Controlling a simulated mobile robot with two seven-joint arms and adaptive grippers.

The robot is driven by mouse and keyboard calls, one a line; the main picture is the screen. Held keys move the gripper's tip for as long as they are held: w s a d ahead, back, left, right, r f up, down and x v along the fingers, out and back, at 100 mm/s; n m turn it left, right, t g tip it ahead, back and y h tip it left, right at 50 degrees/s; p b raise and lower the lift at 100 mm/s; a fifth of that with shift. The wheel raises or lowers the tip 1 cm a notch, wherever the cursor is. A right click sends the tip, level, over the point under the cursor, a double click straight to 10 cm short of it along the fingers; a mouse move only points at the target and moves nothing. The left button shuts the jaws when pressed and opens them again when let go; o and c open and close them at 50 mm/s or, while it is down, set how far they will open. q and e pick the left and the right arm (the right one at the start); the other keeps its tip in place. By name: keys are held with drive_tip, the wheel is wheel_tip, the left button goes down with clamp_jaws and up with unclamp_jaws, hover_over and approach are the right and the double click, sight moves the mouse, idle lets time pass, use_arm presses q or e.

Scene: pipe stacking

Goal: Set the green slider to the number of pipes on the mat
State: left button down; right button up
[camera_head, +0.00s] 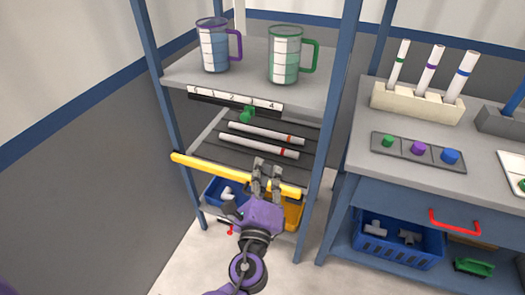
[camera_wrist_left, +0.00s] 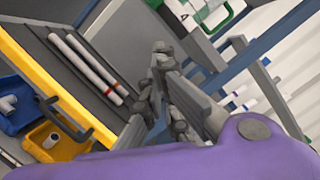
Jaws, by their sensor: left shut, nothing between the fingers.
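Two white pipes lie side by side on the dark mat (camera_head: 225,150): one with an orange band (camera_head: 262,133) and one with a red band (camera_head: 258,147). Both also show in the left wrist view (camera_wrist_left: 92,65). The green slider (camera_head: 247,115) sits on the numbered scale (camera_head: 210,97) along the upper shelf's front edge, between the visible 2 and 4. My left gripper (camera_head: 266,164) is shut and empty, in front of the mat and below the slider, apart from it. Its fingers also show in the left wrist view (camera_wrist_left: 161,52). My right gripper is not in view.
A yellow bar (camera_head: 205,167) crosses the rack's front below the mat, close to my left gripper. Blue (camera_head: 216,188) and orange bins (camera_head: 293,214) sit beneath. Purple (camera_head: 214,50) and green-handled mugs (camera_head: 285,60) stand above the scale. A rack post (camera_head: 335,130) stands right.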

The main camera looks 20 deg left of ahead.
sight(247, 115)
use_arm(q)
drive_tip(key=w+a+r+p, duration=0.3)
drive_tip(key=w+a+p, duration=0.1)
drive_tip(key=w, duration=0.5)
drive_tip(key=shift+a, duration=0.55)
